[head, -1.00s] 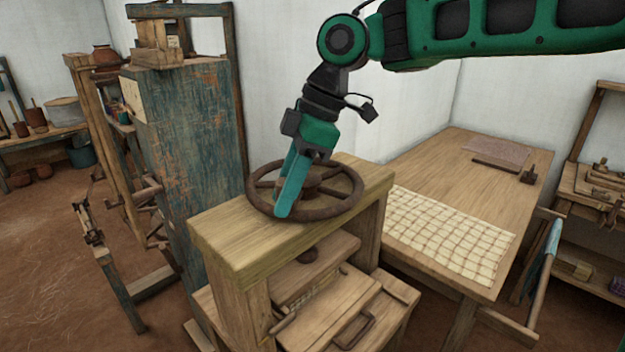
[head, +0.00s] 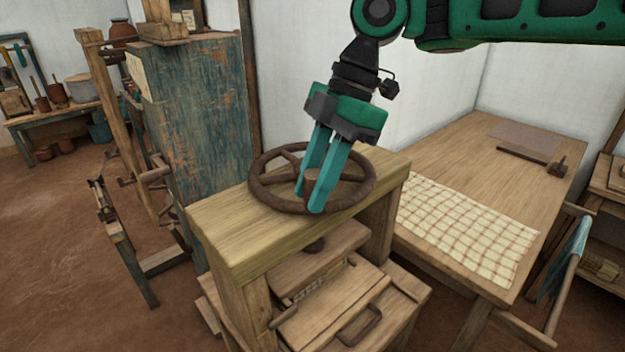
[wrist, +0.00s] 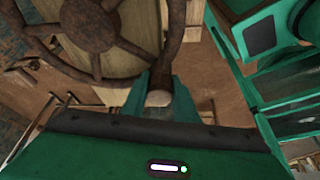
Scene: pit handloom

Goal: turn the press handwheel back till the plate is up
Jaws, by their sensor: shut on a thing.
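The brown press handwheel (head: 268,199) lies flat on top of the wooden press frame (head: 225,242). Its hub and spokes also show in the wrist view (wrist: 92,24). My gripper (head: 318,200) reaches down to the near side of the rim, its teal fingers shut on the wheel's upright handle (head: 312,180). In the wrist view the handle's pale end (wrist: 159,98) sits between both fingers. The wooden press plate (head: 322,258) hangs on its screw below the top beam, above the press bed. The gap under it is partly hidden.
A table with checked cloth (head: 465,228) stands right of the press. A worn blue-green cabinet (head: 195,115) stands close behind at the left. Floor at the left is open.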

